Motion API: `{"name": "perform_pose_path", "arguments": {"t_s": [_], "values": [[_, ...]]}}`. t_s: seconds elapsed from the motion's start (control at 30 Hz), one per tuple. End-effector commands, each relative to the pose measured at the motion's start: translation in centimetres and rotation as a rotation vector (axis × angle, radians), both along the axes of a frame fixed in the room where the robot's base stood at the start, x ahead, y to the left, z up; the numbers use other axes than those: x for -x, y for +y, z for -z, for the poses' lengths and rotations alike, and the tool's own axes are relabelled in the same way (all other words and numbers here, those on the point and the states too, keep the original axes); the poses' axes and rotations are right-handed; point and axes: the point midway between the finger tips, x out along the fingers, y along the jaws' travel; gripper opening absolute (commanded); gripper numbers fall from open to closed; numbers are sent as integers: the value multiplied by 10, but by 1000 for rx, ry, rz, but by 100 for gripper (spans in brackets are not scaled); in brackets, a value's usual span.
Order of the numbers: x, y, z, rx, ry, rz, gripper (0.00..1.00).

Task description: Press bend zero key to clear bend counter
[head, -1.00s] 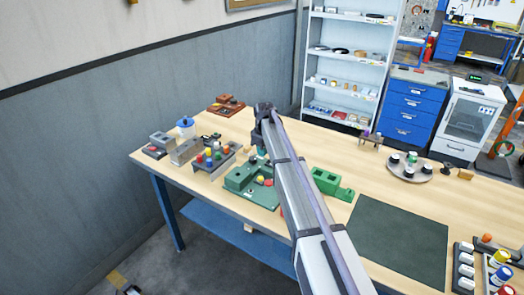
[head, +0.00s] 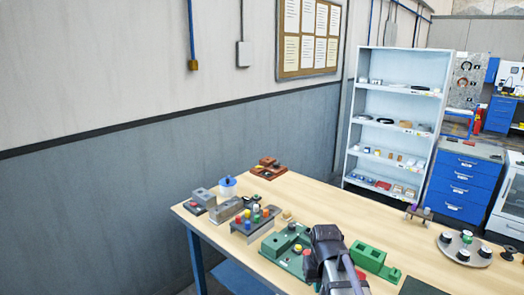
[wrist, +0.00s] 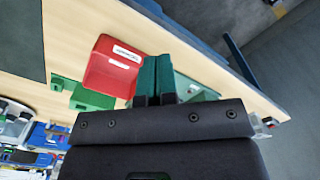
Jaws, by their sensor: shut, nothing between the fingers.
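The bend zero key cannot be told apart by its label at this size. A green bench device (head: 284,258) has a black knob and a few small coloured buttons, with a yellow one (head: 298,248) in sight. My arm's dark end covers its right side in the head view. In the wrist view my gripper (wrist: 155,62) has its two teal fingers together with nothing between them. A red box with a white label (wrist: 112,65) lies to the left of the fingers. Whether the fingertips touch anything cannot be told.
A grey stand with several coloured knobs (head: 254,221) is left of the green device. A green block fixture (head: 370,257) is to its right. A round turntable (head: 466,250) stands farther right. A shelf rack (head: 394,120) stands behind the bench. Bare tabletop (head: 330,200) lies behind the devices.

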Motion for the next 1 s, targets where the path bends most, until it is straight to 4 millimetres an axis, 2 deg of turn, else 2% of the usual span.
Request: {"name": "perform_pose_path", "arguments": {"t_s": [0.03, 0.1, 0.2, 1.0], "values": [[50, 1, 5, 3, 1, 29, 0], [84, 1, 8, 6, 3, 44, 0], [107, 2, 10, 7, 3, 40, 0], [104, 2, 10, 6, 3, 35, 0]]}}
